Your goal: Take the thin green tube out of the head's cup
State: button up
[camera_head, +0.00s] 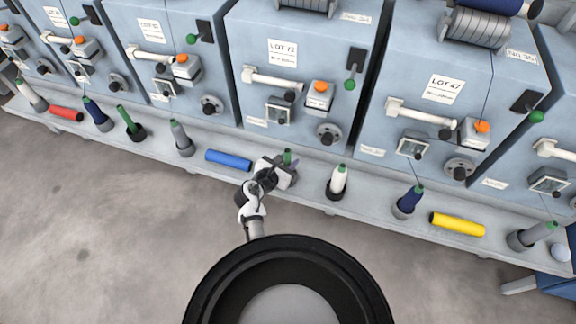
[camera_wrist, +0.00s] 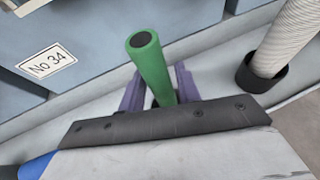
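A thin green tube (camera_wrist: 152,68) with a dark end stands tilted between the two purple fingers of my gripper (camera_wrist: 160,88) in the wrist view. In the head view its green top (camera_head: 287,156) shows just past my gripper (camera_head: 290,168), at the ledge before the LOT 72 machine. The fingers flank the tube on both sides. I cannot tell whether both press on it, as a narrow dark strip shows beside the tube on its left. The cup under the tube is mostly hidden by my gripper.
A white cone in a dark cup (camera_head: 337,183) stands close to the right. A blue cylinder (camera_head: 228,160) lies on the ledge (camera_head: 310,200) to the left. Blue-grey machine boxes (camera_head: 290,60) rise behind. The floor (camera_head: 90,230) in front is clear.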

grip_shut()
